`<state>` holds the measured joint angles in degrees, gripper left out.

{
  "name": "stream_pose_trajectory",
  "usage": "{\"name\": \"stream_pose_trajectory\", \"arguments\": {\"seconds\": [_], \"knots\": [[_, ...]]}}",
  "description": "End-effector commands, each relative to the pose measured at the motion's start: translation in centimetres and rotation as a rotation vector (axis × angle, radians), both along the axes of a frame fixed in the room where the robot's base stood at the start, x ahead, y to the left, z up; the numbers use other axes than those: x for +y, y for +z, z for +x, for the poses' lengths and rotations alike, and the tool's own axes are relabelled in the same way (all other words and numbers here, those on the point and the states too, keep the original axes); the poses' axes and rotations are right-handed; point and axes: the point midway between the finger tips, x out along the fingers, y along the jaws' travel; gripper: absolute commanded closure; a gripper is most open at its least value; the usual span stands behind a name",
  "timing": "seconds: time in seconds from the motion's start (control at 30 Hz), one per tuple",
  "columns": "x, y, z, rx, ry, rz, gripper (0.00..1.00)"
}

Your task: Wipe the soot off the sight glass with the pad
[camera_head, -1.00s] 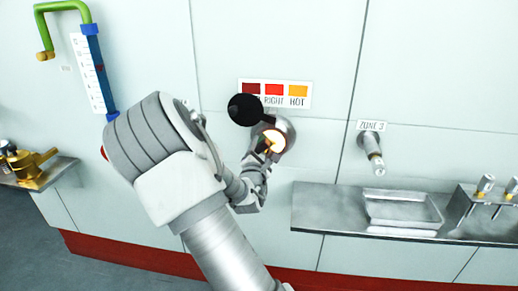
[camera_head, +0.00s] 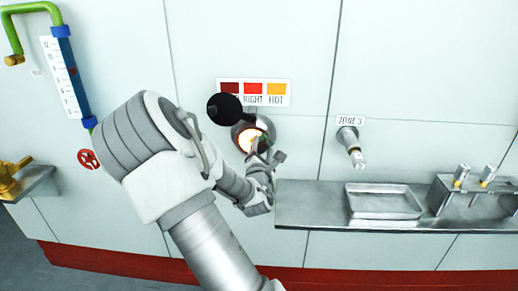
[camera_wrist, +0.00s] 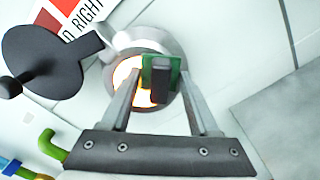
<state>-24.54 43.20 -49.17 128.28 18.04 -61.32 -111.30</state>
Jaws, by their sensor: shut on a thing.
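The sight glass (camera_head: 247,139) is a round port glowing orange-white in a grey metal ring on the wall. It also shows in the wrist view (camera_wrist: 128,84), partly hidden by the pad and my fingers. My gripper (camera_head: 262,148) is at the glass's right side. In the wrist view my gripper (camera_wrist: 160,88) is shut on the pad (camera_wrist: 147,76), a green piece with a dark grey block. The pad overlaps the right part of the glass; I cannot tell whether it touches. Soot cannot be made out clearly.
A black round cover (camera_head: 224,109) is swung to the glass's upper left, below a colour chart (camera_head: 254,93). A metal shelf (camera_head: 310,208) with a shallow tray (camera_head: 383,201) and a rack (camera_head: 462,194) lies to the right. A ZONE 3 fitting (camera_head: 350,147) sticks out above it.

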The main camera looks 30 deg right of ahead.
Motion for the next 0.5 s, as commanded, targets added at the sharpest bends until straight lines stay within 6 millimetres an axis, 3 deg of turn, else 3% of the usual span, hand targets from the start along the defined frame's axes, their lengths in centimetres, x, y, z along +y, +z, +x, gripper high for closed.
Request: {"name": "stream_pose_trajectory", "arguments": {"seconds": [0.5], "knots": [[2.7,0.1,2.2,-0.001,0.003,-0.001,0.83]]}}
